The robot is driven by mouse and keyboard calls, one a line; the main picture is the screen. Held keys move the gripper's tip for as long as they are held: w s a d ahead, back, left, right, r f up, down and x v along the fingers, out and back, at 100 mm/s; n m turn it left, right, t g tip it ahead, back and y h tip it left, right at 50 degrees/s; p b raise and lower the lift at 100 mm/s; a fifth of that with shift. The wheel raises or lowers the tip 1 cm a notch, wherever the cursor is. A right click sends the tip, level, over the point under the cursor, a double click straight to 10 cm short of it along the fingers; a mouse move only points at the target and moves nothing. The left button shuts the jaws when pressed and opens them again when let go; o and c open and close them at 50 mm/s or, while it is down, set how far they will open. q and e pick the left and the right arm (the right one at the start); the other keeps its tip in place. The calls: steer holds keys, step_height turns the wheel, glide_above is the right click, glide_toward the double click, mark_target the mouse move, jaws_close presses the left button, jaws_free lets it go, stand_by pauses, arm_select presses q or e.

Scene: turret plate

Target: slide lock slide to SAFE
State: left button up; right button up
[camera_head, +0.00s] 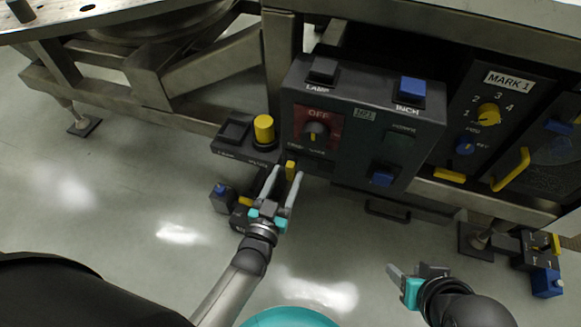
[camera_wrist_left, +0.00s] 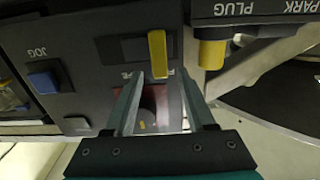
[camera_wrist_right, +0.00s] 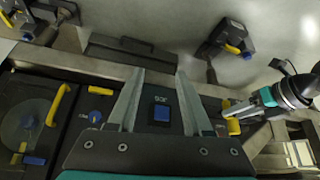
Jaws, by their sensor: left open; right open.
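A yellow upright tab (camera_head: 291,170), which looks like the lock slide, sits at the lower left of the dark control box (camera_head: 352,150). It also shows in the left wrist view (camera_wrist_left: 157,55), on a dark track. My left gripper (camera_head: 287,173) is open with its fingertips on either side of the tab; I cannot tell whether they touch it. The SAFE marking is not clearly legible. My right gripper (camera_head: 410,268) is open and empty, low over the floor, apart from the box. In the right wrist view, my left gripper is beside the yellow tab (camera_wrist_right: 232,125).
The box carries a dark knob (camera_head: 315,132) on a red OFF plate and blue buttons (camera_head: 412,88). A yellow plug (camera_head: 264,128) stands left of the tab. A MARK 1 panel (camera_head: 487,112) with yellow handles is at the right. Floor in front is mostly clear.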

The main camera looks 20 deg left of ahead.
mark_target(289, 169)
arm_select(q)
steer(key=shift+w+b, duration=0.4)
steer(key=shift+w, duration=1.55)
arm_select(e)
steer(key=shift+w+a+f+t+y, duration=0.15)
steer(key=shift+w+a+t+y, duration=0.2)
steer(key=shift+w+a+t, duration=0.35)
steer(key=shift+w+a+f+t+y, duration=0.15)
steer(key=shift+w+a+t+y, duration=0.3)
steer(key=shift+w+a, duration=0.4)
arm_select(q)
steer(key=shift+d, duration=0.1)
arm_select(e)
steer(key=shift+s+a, duration=0.1)
arm_select(q)
jaws_close()
